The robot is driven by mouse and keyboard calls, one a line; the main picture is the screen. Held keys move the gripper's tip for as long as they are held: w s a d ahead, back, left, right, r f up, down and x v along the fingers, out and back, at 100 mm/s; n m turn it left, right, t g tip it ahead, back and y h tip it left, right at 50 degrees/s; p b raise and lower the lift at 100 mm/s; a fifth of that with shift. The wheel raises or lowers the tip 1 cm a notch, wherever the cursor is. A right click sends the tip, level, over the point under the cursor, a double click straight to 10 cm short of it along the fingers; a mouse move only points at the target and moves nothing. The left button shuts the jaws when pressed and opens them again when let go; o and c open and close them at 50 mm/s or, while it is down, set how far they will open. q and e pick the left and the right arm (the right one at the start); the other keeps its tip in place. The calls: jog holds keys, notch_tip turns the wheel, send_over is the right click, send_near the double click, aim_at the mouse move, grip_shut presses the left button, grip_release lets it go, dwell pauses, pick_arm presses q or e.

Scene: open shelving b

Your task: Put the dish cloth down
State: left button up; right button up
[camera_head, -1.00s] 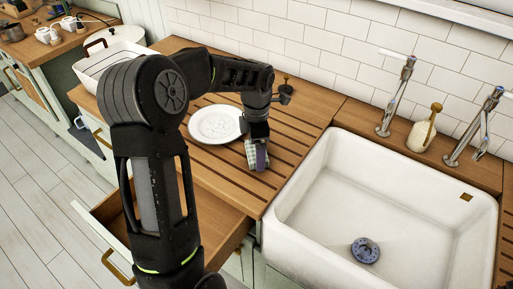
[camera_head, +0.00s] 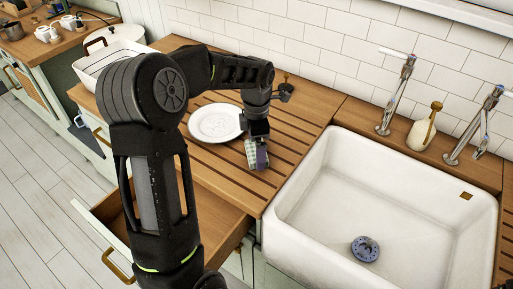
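My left arm comes in from the left and reaches over the wooden draining board. My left gripper (camera_head: 257,138) points down just right of the white plate and is closed on the dish cloth (camera_head: 251,154). The cloth is a small bundle with a pale checked pattern and a purplish part. It is at or just above the grooved wood; I cannot tell whether it touches. The gripper and cloth hide most of the contact between them. My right gripper is not in view.
A white plate (camera_head: 215,123) lies on the draining board (camera_head: 290,135). The white sink (camera_head: 330,215) is empty at the right, with taps (camera_head: 396,95) and a soap bottle (camera_head: 424,128) behind. An open drawer (camera_head: 210,215) sticks out below the counter.

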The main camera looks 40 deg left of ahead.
pick_arm(q)
notch_tip(320, 180, up, 11)
jog(key=b, duration=0.1)
jog(key=shift+r, duration=0.15)
dwell(0.7)
